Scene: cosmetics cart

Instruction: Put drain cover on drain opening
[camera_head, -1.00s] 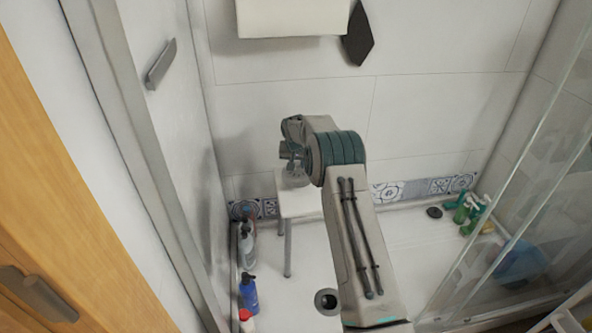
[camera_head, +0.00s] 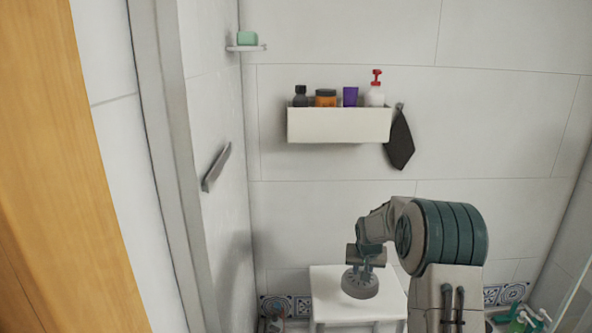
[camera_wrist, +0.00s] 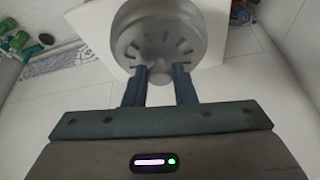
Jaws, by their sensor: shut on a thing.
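The drain cover (camera_head: 360,285) is a grey round disc with slots and a central knob. My gripper (camera_head: 366,262) is shut on the knob, with the disc below it. In the head view the cover appears over the white stool top (camera_head: 328,300); I cannot tell whether it touches. In the wrist view the cover (camera_wrist: 135,30) fills the top middle, its knob between my fingertips (camera_wrist: 159,72). The drain opening is in neither current view.
A white wall shelf (camera_head: 340,127) holds several bottles and jars. A dark cloth (camera_head: 400,140) hangs beside it. A grey handle (camera_head: 216,168) juts from the left wall. Green bottles (camera_head: 528,318) stand at the lower right.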

